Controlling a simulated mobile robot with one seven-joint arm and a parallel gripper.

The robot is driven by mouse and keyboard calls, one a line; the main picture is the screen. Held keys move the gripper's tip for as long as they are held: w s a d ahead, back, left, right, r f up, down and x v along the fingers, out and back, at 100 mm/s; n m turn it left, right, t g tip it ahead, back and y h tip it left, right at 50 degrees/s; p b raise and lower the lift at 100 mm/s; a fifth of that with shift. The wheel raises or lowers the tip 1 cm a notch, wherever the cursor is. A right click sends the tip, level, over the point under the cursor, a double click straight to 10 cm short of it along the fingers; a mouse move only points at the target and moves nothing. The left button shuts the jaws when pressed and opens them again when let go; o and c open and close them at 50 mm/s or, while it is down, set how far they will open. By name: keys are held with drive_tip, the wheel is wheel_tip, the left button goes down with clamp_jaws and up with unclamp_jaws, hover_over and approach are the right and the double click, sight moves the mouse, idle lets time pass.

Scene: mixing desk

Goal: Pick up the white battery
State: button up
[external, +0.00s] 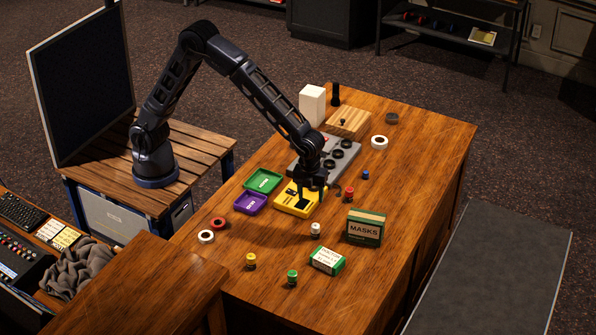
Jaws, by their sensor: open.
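A small white cylinder with a dark base, which looks like the white battery (315,229), stands upright on the wooden desk (395,250). My gripper (313,203) points down over the desk at the right side of the yellow tray (284,204). It is open, and I see nothing held in it. In the picture it is just above the battery, apart from it. Its exact height over the desk is hard to tell.
Similar small cylinders stand nearby: red (349,194), blue (365,174), yellow (250,262) and green (292,277). A MASKS box (364,229) and a green-white box (326,261) stand right and below. Green (262,181) and purple (250,203) trays lie left. Tape rolls (206,237) lie further left.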

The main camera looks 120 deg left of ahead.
drive_tip(key=m, duration=0.1)
hover_over(316, 226)
drive_tip(key=a, duration=0.1)
wheel_tip(316, 226, down, 5)
wheel_tip(316, 226, down, 5)
drive_tip(key=shift+f, duration=0.2)
drive_tip(key=shift+s+d+f, duration=0.1)
drive_tip(key=shift+d+f, duration=0.15)
drive_tip(key=shift+f, duration=1.1)
drive_tip(key=shift+s+d+f, duration=0.1)
drive_tip(key=shift+d+f, duration=0.1)
drive_tip(key=shift+f, duration=1.15)
drive_tip(key=c, duration=1.1)
drive_tip(key=shift+c, duration=0.2)
drive_tip(key=shift+w+r, duration=0.1)
drive_tip(key=shift+r, duration=0.05)
